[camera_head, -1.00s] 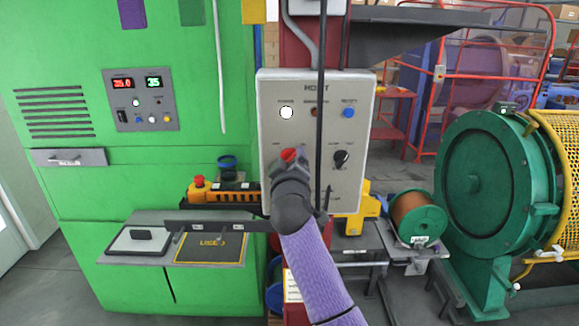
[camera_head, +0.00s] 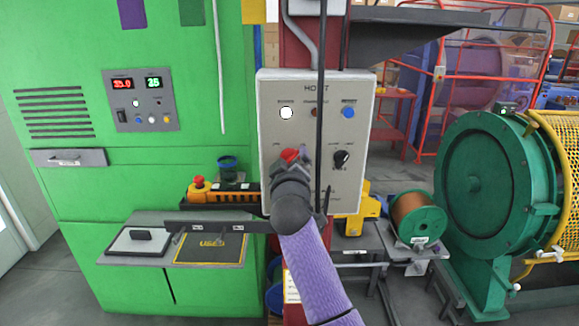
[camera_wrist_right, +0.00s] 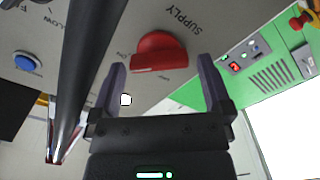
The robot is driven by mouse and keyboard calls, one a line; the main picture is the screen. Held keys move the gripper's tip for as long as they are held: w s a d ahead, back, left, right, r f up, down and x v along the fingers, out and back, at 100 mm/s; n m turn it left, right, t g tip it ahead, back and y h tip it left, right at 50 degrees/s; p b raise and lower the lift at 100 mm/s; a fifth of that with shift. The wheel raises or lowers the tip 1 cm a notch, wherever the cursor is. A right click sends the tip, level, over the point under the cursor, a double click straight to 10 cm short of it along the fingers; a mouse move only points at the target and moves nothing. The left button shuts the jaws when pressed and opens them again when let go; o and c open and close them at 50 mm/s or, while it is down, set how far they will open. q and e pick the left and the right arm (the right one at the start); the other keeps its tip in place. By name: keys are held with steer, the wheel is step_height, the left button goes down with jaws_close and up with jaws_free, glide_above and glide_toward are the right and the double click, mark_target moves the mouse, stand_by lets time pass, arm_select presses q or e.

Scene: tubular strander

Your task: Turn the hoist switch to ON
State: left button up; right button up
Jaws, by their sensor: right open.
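The grey hoist panel (camera_head: 268,130) stands upright in the middle of the head view. Its red supply knob (camera_head: 289,154) is on the lower left; the knob (camera_wrist_right: 160,48) also fills the middle of the right wrist view. A small label beside it is too blurred to read surely. My right gripper (camera_head: 290,164) is at the panel, in front of and just below the red knob. In the wrist view its purple fingers are apart, one on each side of the knob, with visible gaps. Its wrist hides the panel's lower left. My left gripper is not in view.
A black selector knob (camera_head: 341,158) sits right of the red one. A dark vertical pole (camera_head: 321,60) runs in front of the panel, close to my right gripper. A blue button (camera_head: 348,112) is above. An orange pendant (camera_head: 225,194) with a red button lies left.

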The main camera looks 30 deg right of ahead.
steer(key=v, duration=1)
steer(key=shift+w+f, duration=0.1)
